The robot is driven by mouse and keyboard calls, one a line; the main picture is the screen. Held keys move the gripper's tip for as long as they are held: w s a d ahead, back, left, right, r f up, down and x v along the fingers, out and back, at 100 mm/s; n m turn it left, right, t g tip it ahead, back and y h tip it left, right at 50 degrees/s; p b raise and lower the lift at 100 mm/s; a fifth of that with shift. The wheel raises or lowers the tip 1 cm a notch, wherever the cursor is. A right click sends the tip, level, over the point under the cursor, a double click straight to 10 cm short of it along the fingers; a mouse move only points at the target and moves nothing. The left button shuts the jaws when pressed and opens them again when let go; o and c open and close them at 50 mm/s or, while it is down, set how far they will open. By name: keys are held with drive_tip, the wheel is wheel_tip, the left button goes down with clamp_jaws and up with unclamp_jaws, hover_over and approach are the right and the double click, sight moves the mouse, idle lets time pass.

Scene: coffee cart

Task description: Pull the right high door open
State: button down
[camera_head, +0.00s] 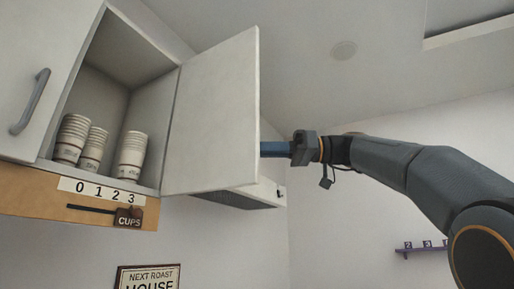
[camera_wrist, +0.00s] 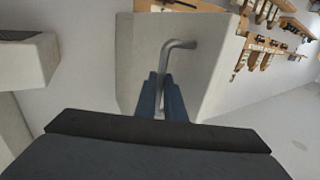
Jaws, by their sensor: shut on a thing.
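The right high door (camera_head: 215,115) stands swung open, its free edge out toward the room. In the wrist view its outer face (camera_wrist: 210,70) carries a grey bar handle (camera_wrist: 174,46). My gripper (camera_wrist: 162,92) is shut on that handle, with blue fingers on both sides of its lower part. In the head view my gripper (camera_head: 272,149) reaches the door's outer side from the right, and the door hides the handle and fingertips. The open cabinet (camera_head: 110,90) shows stacks of paper cups (camera_head: 72,138) inside.
The left high door (camera_head: 30,75) is closed, with its own grey handle (camera_head: 33,100). Below the cabinet are a 0–3 number strip (camera_head: 100,190) and a CUPS tag (camera_head: 129,218). A white box-like unit (camera_head: 260,193) sits below and behind the open door. A purple shelf (camera_head: 425,249) is on the far wall.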

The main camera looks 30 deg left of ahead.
drive_tip(key=c, duration=1.8)
unclamp_jaws()
drive_tip(key=shift+s, duration=0.15)
drive_tip(key=shift+c, duration=0.2)
drive_tip(key=shift+d, duration=0.1)
drive_tip(key=v, duration=0.7)
drive_tip(key=shift+w+d, duration=0.25)
drive_tip(key=shift+w, duration=0.1)
